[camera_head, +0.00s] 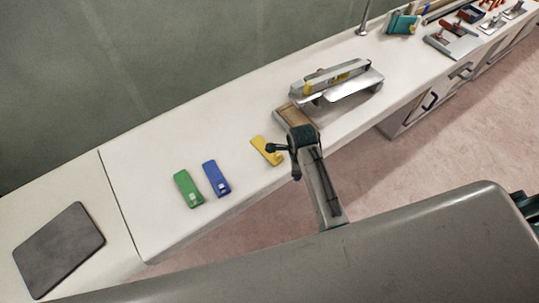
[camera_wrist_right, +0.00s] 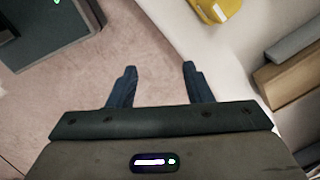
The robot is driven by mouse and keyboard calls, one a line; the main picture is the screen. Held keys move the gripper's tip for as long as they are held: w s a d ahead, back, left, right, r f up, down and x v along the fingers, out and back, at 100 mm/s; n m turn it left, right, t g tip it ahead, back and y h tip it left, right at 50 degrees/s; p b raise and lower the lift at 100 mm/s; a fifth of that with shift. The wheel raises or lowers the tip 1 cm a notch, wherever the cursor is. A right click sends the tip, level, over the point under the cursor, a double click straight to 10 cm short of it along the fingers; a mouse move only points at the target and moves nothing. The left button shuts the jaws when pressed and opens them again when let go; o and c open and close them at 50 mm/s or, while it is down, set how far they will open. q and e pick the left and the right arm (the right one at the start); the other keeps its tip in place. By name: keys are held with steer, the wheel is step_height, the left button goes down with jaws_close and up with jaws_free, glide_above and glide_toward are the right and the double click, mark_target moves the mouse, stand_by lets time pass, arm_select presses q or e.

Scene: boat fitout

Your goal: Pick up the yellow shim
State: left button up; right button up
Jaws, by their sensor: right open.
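In the right wrist view the yellow shim (camera_wrist_right: 216,8) is cut off by the top edge, ahead and to the right of the fingers. My right gripper (camera_wrist_right: 159,68) is open and empty; pink floor shows between its fingers in that view. A blue shim (camera_head: 216,179) and a green shim (camera_head: 188,188) lie left of the yellow one. My left gripper is not in view.
A wooden block (camera_head: 284,116) sits close right of the yellow shim; it also shows in the right wrist view (camera_wrist_right: 285,78). A metal tool (camera_head: 338,82) lies behind it. A dark plate (camera_head: 60,248) lies far left. The counter (camera_head: 180,125) behind the shims is clear.

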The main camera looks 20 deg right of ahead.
mark_target(277, 153)
steer(key=w+r+m, duration=0.2)
steer(key=w+a+r+m, duration=0.1)
steer(key=w+r+m, duration=0.1)
steer(key=shift+a, duration=0.2)
steer(key=w+a+r+m, duration=0.1)
steer(key=m, duration=0.1)
steer(key=w+a+r+m, duration=0.1)
steer(key=r, duration=0.1)
steer(key=w+a+r+m, duration=0.1)
steer(key=r+m, duration=0.1)
steer(key=shift+w+r+m+g, duration=0.1)
steer(key=shift+w+m+g, duration=0.2)
steer(key=shift+g, duration=0.1)
steer(key=shift+p, duration=0.3)
step_height(277, 153, down, 5)
steer(key=shift+f+p, duration=0.15)
steer(key=shift+p, duration=0.4)
step_height(277, 153, down, 5)
steer(key=shift+a+r+p, duration=0.1)
steer(key=shift+r+p, duration=0.05)
steer(key=shift+p, duration=0.8)
steer(key=shift+f, duration=0.3)
steer(key=shift+c, duration=0.4)
jaws_close()
